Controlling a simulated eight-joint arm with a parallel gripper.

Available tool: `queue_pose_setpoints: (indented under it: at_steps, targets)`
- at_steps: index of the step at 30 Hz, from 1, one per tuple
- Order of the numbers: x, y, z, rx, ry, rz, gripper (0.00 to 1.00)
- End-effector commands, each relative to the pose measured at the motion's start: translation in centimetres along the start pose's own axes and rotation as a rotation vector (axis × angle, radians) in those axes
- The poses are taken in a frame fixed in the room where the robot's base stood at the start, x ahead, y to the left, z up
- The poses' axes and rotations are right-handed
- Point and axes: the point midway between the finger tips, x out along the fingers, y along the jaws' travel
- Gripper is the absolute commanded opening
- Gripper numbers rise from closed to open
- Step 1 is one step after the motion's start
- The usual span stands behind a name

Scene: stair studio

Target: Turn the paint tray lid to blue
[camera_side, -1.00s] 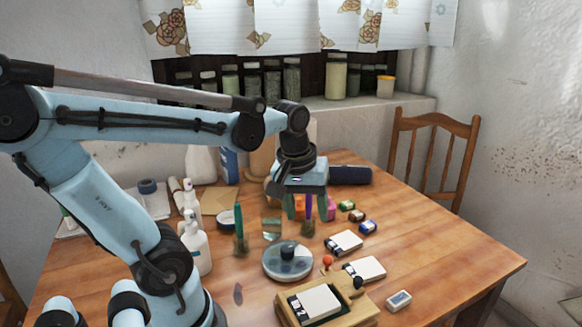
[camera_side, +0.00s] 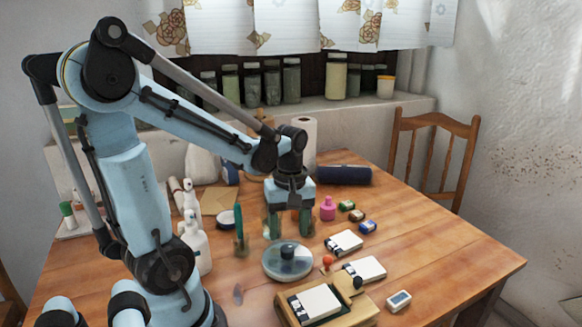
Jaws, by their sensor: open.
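The paint tray (camera_side: 272,270) is a round, pale grey-blue disc on the table, with a dark knob (camera_side: 288,251) standing up from its lid. Darker patches show on the lid, but I cannot tell which colour its opening is at. My gripper (camera_side: 289,233) points down just behind the tray as seen here, with its two green fingers apart and nothing visible between them. The fingertips look above and behind the knob, apart from it.
White spray bottles (camera_side: 196,240) and a dark green upright item (camera_side: 240,239) stand to the left. A pink bottle (camera_side: 327,209), small coloured blocks (camera_side: 367,227) and white cards (camera_side: 344,243) lie to the right. A wooden board (camera_side: 339,317) is in front.

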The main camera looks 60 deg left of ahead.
Motion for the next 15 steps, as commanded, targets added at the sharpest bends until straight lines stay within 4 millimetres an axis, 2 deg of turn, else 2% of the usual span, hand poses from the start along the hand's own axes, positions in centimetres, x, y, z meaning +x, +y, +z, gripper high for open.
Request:
queue_pose_setpoints:
  at_steps: [9, 15]
  targets:
    - [3.5, 0.0, 0.0, 0.0, 0.0, 0.001, 0.59]
    - [4.7, 0.0, 0.0, 0.001, 0.0, 0.001, 0.59]
